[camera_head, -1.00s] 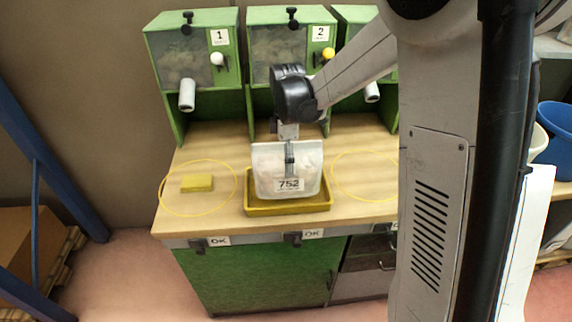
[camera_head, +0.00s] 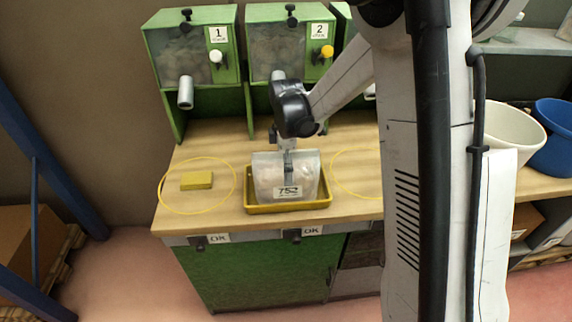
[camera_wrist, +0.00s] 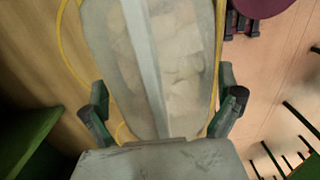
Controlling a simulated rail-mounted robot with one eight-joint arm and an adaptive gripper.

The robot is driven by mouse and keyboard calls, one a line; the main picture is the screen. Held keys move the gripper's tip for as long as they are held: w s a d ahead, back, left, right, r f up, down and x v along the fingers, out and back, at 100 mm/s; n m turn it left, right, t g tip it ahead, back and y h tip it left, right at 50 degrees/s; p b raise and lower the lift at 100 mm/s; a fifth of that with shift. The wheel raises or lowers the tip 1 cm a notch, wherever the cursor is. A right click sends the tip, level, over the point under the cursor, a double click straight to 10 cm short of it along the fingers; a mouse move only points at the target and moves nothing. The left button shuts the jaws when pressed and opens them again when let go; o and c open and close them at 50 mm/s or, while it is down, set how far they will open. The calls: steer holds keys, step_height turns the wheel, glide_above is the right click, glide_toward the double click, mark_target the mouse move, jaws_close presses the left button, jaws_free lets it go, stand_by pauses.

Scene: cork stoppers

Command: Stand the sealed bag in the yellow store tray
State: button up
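The sealed bag (camera_head: 265,178), clear with pale contents and a "752" label, is upright in the yellow store tray (camera_head: 317,203). Its lower end is within the tray's outline, close behind the front rim; I cannot tell whether it rests on the floor. My gripper (camera_head: 289,165) comes from above, with one finger across the bag's front. In the wrist view the bag (camera_wrist: 185,60) fills the space between my two fingers (camera_wrist: 162,105), one on each side, with a white strip down its middle. The fingertip contacts are not clearly visible.
A yellow block (camera_head: 197,180) lies inside a yellow ring on the bench (camera_head: 225,145), left of the tray. Another ring lies to the right, partly behind my arm. Green dispensers 1 (camera_head: 217,34) and 2 (camera_head: 319,31) stand behind. White (camera_head: 512,132) and blue bins (camera_head: 556,140) are at right.

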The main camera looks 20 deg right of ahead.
steer(key=shift+r, duration=0.15)
step_height(320, 180, up, 11)
steer(key=shift+r, duration=0.2)
steer(key=shift+s+r, duration=0.2)
steer(key=shift+r, duration=0.3)
steer(key=s+r+m+t, duration=0.2)
steer(key=s+r+m, duration=0.2)
steer(key=s, duration=0.3)
steer(key=s+r+m+t, duration=0.2)
steer(key=s+r+m, duration=0.15)
steer(key=s, duration=0.35)
steer(key=s+f+m+t, duration=0.2)
steer(key=s+m, duration=0.6)
steer(key=s, duration=0.4)
steer(key=shift+t, duration=0.6)
steer(key=shift+f, duration=0.1)
